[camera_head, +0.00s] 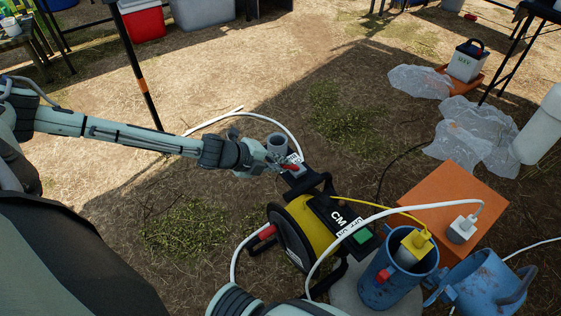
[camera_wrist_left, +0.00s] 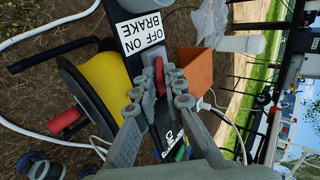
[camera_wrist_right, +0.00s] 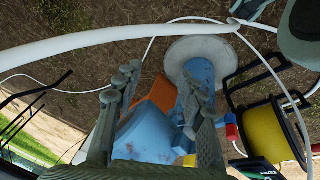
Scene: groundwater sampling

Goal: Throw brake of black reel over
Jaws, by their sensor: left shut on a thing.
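The black reel (camera_head: 278,240) with a yellow drum stands on the ground at centre. Its brake label (camera_wrist_left: 143,33), reading OFF, ON and BRAKE, shows in the left wrist view. The red brake lever (camera_wrist_left: 160,76) stands beside the label, between the fingertips of my left gripper (camera_wrist_left: 162,95). In the head view my left gripper (camera_head: 276,163) is at the reel's upper end, closed around the lever, whose red (camera_head: 291,166) partly shows.
A blue well pipe (camera_head: 372,290) with a yellow-topped thing in it stands right of the reel, near an orange box (camera_head: 445,185). White hose (camera_head: 335,240) arches over the reel. Clear plastic bags (camera_head: 465,140) lie at upper right. Bare ground is left.

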